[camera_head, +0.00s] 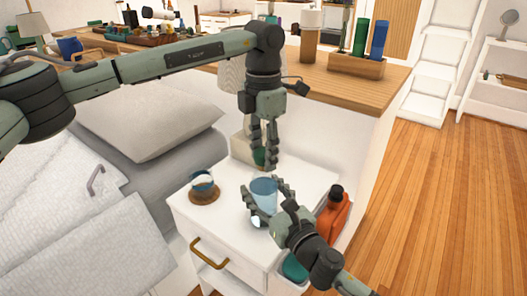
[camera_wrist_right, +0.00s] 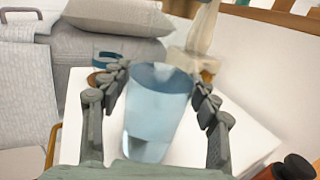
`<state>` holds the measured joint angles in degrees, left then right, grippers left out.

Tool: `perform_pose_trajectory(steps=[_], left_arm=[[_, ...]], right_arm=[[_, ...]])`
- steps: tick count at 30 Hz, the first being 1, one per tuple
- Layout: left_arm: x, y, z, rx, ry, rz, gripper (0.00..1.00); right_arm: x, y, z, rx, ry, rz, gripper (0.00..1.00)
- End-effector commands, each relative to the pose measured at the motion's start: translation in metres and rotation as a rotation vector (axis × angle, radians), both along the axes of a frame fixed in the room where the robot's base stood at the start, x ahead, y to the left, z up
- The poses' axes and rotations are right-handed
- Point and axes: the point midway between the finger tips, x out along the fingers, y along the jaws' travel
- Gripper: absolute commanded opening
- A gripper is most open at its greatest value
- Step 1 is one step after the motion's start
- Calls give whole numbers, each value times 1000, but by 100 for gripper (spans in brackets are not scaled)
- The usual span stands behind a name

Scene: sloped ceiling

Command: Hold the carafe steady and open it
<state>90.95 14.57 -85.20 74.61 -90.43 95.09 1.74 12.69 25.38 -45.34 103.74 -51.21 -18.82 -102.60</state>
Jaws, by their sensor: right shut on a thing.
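The carafe (camera_head: 264,192) is a pale blue, see-through vessel standing upright on the white nightstand (camera_head: 232,222). It fills the middle of the right wrist view (camera_wrist_right: 158,110), wider at the top; whether a lid sits in its mouth is unclear. My right gripper (camera_head: 268,193) has its fingers on both sides of the carafe and is shut on it. My left gripper (camera_head: 264,160) points down just above and behind the carafe. A small dark green thing (camera_head: 259,157) shows at its fingertips; I cannot tell whether it is held or behind them.
A glass (camera_head: 203,180) stands on a brown coaster (camera_head: 204,196) left of the carafe. An orange bottle (camera_head: 332,216) and a teal item (camera_head: 295,267) are at the nightstand's right side. A bed with a pillow (camera_head: 150,118) lies left. A wooden-topped counter (camera_head: 350,90) stands behind.

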Motion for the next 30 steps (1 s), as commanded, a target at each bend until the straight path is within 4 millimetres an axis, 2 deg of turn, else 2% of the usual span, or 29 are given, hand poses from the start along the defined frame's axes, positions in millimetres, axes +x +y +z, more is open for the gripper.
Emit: perform_pose_trajectory(steps=[1, 5, 6, 12, 23, 26, 30], left_arm=[[0, 0, 0, 1, -1, 0, 21], [0, 0, 0, 1, -1, 0, 5], [0, 0, 0, 1, -1, 0, 38], [0, 0, 0, 1, -1, 0, 60], [0, 0, 5, 0, -1, 0, 60], [1, 0, 16, 0, -4, 0, 60], [1, -1, 40, 0, -4, -1, 60]], right_arm=[[0, 0, -1, 0, 1, 1, 9], [0, 0, -1, 0, 1, 1, 9], [0, 0, -1, 0, 1, 1, 9], [0, 0, -1, 0, 1, 1, 9], [0, 0, -1, 0, 1, 1, 9], [0, 0, -1, 0, 1, 1, 9], [0, 0, -1, 0, 1, 1, 9]])
